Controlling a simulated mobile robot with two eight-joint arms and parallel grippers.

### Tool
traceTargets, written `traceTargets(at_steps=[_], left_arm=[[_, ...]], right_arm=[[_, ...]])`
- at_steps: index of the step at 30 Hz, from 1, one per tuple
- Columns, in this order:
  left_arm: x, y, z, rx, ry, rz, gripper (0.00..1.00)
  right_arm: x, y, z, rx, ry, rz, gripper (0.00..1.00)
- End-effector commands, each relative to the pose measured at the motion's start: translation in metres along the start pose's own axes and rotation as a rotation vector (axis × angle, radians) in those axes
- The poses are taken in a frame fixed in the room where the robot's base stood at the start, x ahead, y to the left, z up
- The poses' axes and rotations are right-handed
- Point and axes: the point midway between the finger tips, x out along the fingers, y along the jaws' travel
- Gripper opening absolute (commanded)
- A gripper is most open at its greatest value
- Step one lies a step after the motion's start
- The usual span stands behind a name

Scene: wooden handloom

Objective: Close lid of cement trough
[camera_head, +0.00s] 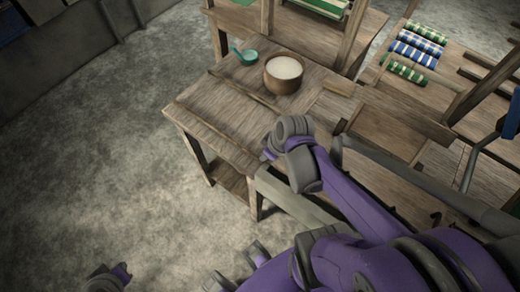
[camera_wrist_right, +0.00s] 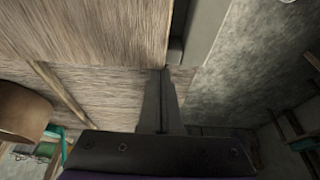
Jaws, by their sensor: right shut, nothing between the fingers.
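A pale grey, straight-edged piece (camera_head: 290,200), which may be the cement trough, runs along the front of the wooden table under my right arm. A similar pale edge with a dark gap beside it shows in the right wrist view (camera_wrist_right: 208,30). A flat wooden panel (camera_wrist_right: 80,30) lies beside that gap; I cannot tell whether it is the lid. My right gripper (camera_head: 266,154) is at the table's front edge. In the right wrist view its fingers (camera_wrist_right: 160,75) are together and empty, close to the panel's edge. Part of my left arm (camera_head: 108,278) shows at the bottom left; its fingers are unclear.
A wooden bowl of white contents (camera_head: 284,74) and a teal scoop (camera_head: 245,56) stand on the table (camera_head: 215,115). Loom beams and striped rolls (camera_head: 415,50) are at the right. The concrete floor at the left (camera_head: 100,150) is clear.

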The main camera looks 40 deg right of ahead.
Motion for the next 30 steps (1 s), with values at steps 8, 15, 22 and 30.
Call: traceTargets(at_steps=[8,15,22,30], left_arm=[[0.0,0.0,0.0,0.0,0.0,0.0,0.0],[0.002,0.0,0.002,0.0,-0.001,0.0,0.0],[0.007,0.0,0.006,0.0,-0.005,0.0,0.0],[-0.01,0.0,-0.01,0.0,0.008,0.0,0.0]], right_arm=[[0.0,0.0,0.003,-0.001,-0.007,0.001,0.0],[0.003,0.001,-0.003,-0.003,-0.008,0.001,0.0],[0.01,0.005,-0.03,0.0,-0.003,0.001,0.0],[-0.045,0.005,-0.03,0.003,0.0,0.003,0.0]])
